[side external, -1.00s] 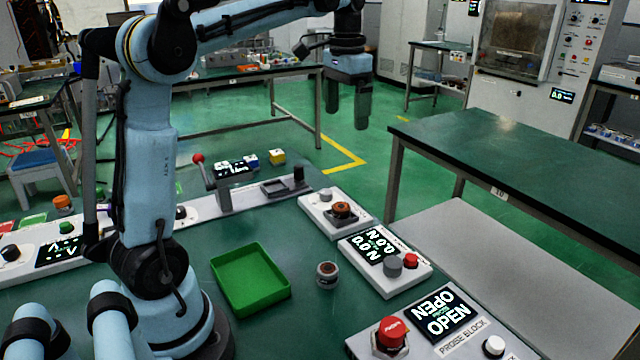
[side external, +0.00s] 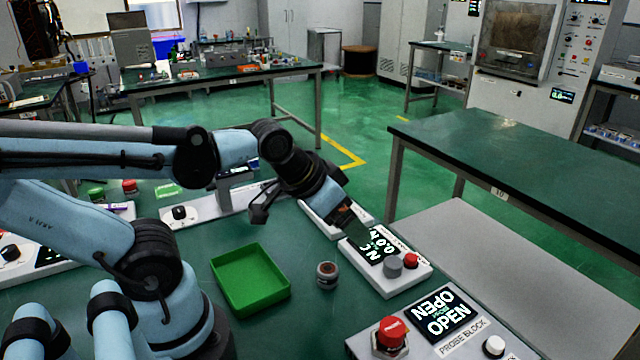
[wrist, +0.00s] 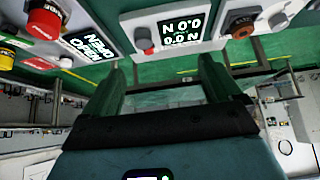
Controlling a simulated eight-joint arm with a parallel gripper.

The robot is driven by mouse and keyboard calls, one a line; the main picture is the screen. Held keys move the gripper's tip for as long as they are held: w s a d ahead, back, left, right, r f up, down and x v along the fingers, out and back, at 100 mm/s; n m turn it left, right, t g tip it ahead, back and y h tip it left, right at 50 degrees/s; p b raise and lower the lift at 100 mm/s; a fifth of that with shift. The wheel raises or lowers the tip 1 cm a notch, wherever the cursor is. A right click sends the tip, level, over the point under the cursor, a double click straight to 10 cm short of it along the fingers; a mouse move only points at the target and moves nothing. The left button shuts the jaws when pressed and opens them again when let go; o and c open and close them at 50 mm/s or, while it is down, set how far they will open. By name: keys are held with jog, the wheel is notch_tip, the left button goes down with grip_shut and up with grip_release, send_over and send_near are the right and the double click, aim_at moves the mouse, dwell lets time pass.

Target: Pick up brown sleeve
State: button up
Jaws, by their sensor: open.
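In the wrist view, a brown ring-shaped piece (wrist: 242,22) with a dark centre sits on a white block at the upper right; it looks like the brown sleeve. My gripper (wrist: 162,72) is open there, its two fingers apart with nothing between them, and the brown piece lies beyond and to the right of them. In the side view, my gripper (side external: 356,226) is tilted down over the left part of the force-display block and hides most of the white block behind, including the brown piece.
A force-display block (side external: 412,275) with grey and red knobs stands below my gripper. A small grey cylinder with a brownish top (side external: 327,275) stands on the table beside an empty green tray (side external: 250,302). The probe block (side external: 500,335) with an OPEN display is at the front right.

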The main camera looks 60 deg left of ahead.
jog(key=shift+d+f, duration=0.1)
jog(key=shift+c, duration=1.2)
